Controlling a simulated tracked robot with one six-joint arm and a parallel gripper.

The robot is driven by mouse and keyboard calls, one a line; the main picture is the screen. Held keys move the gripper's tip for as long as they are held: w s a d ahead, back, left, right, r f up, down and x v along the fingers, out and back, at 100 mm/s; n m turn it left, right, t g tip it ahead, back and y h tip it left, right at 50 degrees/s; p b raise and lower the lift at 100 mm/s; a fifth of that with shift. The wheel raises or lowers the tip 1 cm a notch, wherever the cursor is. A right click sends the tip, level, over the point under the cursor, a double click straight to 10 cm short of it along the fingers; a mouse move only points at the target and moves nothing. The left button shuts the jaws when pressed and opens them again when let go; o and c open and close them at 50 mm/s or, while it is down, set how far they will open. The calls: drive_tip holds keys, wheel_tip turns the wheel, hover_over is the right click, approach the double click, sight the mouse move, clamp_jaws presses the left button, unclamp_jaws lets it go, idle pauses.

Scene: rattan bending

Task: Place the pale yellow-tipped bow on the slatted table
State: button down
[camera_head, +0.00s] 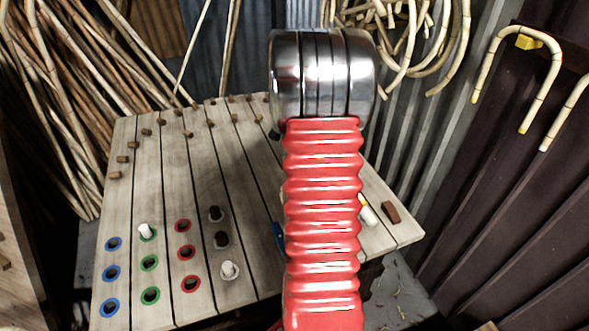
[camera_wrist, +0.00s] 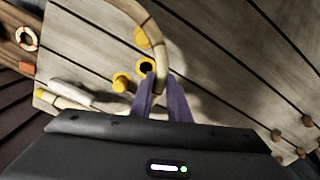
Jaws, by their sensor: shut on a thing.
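The pale bow (camera_wrist: 158,38) shows in the wrist view as a curved cane with dark bands. It arcs down from the top edge to my gripper (camera_wrist: 150,78). My purple fingers are shut on it, close above the slatted table (camera_wrist: 215,50). A pale cane length with a yellow tip (camera_wrist: 39,92) shows at lower left; it seems to be the bow's other end, but the join is hidden behind my gripper. In the head view the slatted table (camera_head: 140,190) stands ahead, and my red arm hides the gripper and most of the bow.
Yellow pegs (camera_wrist: 122,82) and a yellow-ringed hole (camera_wrist: 146,67) lie near my fingers. Blue-, green- and red-ringed holes (camera_head: 150,263) fill the table's left part. A brown block (camera_head: 390,213) lies at right. Other canes (camera_head: 520,38) hang on the right wall.

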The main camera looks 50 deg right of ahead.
drive_tip(key=w+a+n, duration=0.6)
drive_tip(key=a, duration=0.7)
drive_tip(key=w+a+n, duration=0.6)
drive_tip(key=a+n, duration=0.1)
drive_tip(key=a, duration=0.7)
drive_tip(key=w+a+n, duration=0.6)
drive_tip(key=a, duration=0.7)
drive_tip(key=shift+w+a+n, duration=0.2)
drive_tip(key=shift+w+n, duration=0.1)
drive_tip(key=shift+w, duration=0.05)
